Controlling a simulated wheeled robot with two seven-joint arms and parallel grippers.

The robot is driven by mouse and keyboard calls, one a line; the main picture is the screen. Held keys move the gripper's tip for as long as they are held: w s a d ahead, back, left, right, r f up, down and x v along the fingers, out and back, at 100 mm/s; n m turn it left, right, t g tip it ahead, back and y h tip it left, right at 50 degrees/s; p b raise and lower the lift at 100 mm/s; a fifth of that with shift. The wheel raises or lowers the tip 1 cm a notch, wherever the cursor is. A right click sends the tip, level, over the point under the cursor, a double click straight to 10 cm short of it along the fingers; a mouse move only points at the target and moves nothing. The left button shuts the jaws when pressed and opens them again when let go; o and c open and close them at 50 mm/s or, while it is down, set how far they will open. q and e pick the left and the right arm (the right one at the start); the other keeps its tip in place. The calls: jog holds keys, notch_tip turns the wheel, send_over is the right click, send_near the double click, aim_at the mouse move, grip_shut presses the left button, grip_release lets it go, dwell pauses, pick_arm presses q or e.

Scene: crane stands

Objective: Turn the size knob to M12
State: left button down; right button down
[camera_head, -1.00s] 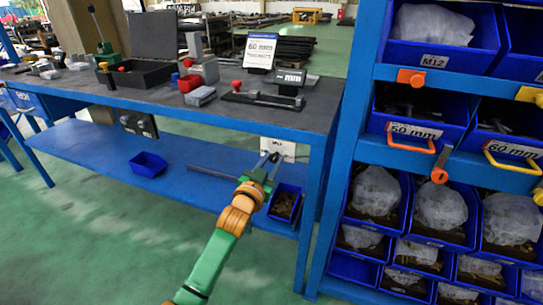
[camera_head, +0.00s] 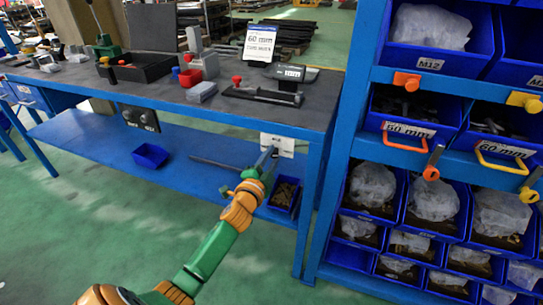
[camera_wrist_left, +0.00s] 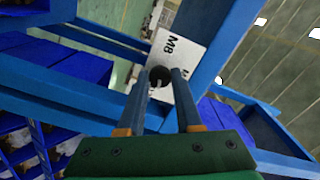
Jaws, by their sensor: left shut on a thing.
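The size knob (camera_wrist_left: 160,75) is dark and round, on a white plate (camera_wrist_left: 178,50) marked M8. The plate also shows in the head view, on the workbench's front right (camera_head: 278,145). My left gripper (camera_wrist_left: 162,78) has its two fingers on either side of the knob and is shut on it. In the head view this gripper (camera_head: 266,158) reaches the plate from below, and hides the knob there. Any M12 mark on the plate is not visible, and I cannot tell where the knob points. My right gripper is not in view.
The blue workbench (camera_head: 215,112) carries a sign, a scale and tools. Its lower shelf (camera_head: 110,145) holds a small blue bin (camera_head: 149,156) and a bin of parts (camera_head: 284,194) close to my left gripper. A blue rack (camera_head: 345,130) of bins stands at right.

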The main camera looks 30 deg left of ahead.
pick_arm(q)
jog(key=shift+m, duration=0.8)
jog(key=c, duration=0.6)
grip_release()
jog(key=v, duration=0.7)
jog(key=shift+p, duration=0.4)
jog(key=shift+f, duration=0.1)
